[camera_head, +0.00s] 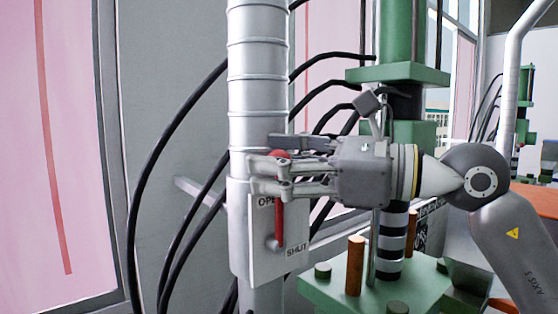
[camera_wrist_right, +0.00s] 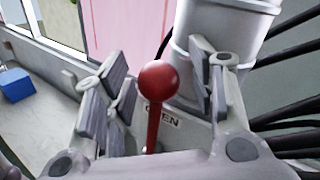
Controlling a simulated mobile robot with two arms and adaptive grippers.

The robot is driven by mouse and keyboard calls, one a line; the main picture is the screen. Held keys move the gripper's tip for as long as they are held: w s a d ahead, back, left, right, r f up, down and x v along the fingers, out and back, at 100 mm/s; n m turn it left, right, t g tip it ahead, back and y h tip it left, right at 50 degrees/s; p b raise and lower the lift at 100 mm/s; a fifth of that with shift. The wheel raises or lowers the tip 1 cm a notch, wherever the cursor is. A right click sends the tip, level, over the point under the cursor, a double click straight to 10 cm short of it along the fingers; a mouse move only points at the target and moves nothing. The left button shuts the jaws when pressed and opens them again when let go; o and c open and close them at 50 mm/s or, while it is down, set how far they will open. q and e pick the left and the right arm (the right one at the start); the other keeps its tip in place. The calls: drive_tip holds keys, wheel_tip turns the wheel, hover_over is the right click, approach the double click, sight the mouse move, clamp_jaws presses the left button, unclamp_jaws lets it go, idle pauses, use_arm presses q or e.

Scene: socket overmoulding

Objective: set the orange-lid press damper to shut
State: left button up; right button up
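The damper is a red lever with a ball knob (camera_wrist_right: 166,82) on a pale plate (camera_head: 257,262) fixed to a silver duct (camera_head: 257,95). The lever (camera_head: 279,222) stands upright from its pivot, with the knob up by the partly hidden OPEN label; the SHUT label (camera_head: 297,250) is at the plate's lower right. My right gripper (camera_head: 264,165) reaches in from the right at knob height. In the right wrist view its fingers (camera_wrist_right: 165,95) are spread on both sides of the knob, with gaps showing. My left gripper is not in view.
A green press (camera_head: 410,75) with a green base (camera_head: 335,292) and an orange-brown post (camera_head: 355,265) stands right of the duct. Black hoses (camera_head: 140,180) curve behind the duct. An orange surface (camera_head: 538,198) is at the right edge.

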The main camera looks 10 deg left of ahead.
drive_tip(key=c, duration=0.5)
clamp_jaws()
drive_tip(key=w+m+b, duration=0.1)
drive_tip(key=b, duration=0.1)
drive_tip(key=shift+d+f+y+b, duration=0.3)
drive_tip(key=shift+d+f+b, duration=0.05)
drive_tip(key=shift+d, duration=0.05)
use_arm(q)
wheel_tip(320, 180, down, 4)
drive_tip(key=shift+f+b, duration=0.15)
drive_tip(key=shift+b, duration=0.6)
use_arm(e)
drive_tip(key=shift+w+d+r+m+y, duration=0.2)
drive_tip(key=shift+w+d+m+y, duration=0.35)
drive_tip(key=shift+m, duration=0.25)
drive_tip(key=shift+a, duration=0.1)
drive_tip(key=o, duration=0.6)
unclamp_jaws()
drive_tip(key=shift+c, duration=0.2)
